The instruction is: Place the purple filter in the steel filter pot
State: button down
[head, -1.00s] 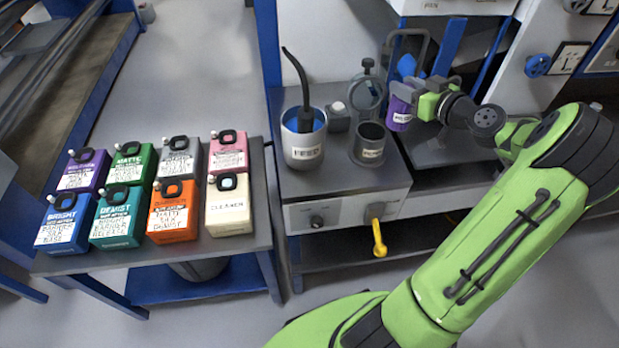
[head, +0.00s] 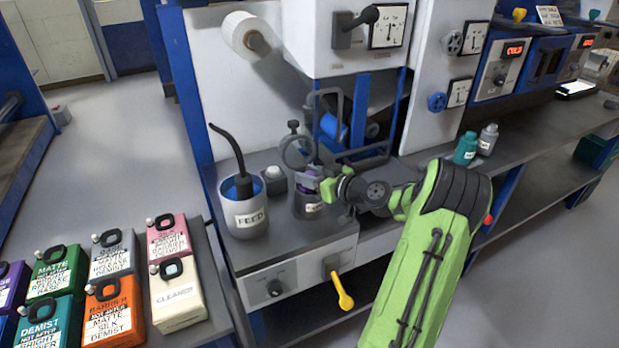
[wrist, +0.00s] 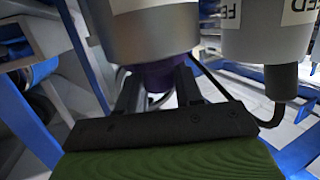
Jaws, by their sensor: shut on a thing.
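The purple filter (head: 303,187) shows as a small patch at the mouth of the steel filter pot (head: 306,211) in the head view. In the upside-down wrist view, the purple filter (wrist: 160,77) is between the two dark fingers, and the rim of the steel pot (wrist: 150,35) covers the rest of it. Its lower part appears to be within the pot, but how deep is hidden. My gripper (head: 318,187) is shut on the filter at the pot's right side. The fingertips (wrist: 160,85) are close to the pot's rim; contact cannot be told.
The FEED pot (head: 246,218) with its black hose stands left of the steel pot. A yellow-handled valve (head: 341,288) is on the front panel. Several labelled jugs (head: 178,295) stand on the left table.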

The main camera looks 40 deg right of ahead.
jog(key=shift+f+b, duration=0.15)
jog(key=shift+b, duration=0.15)
jog(key=c, duration=0.7)
grip_release()
jog(key=shift+c, duration=0.2)
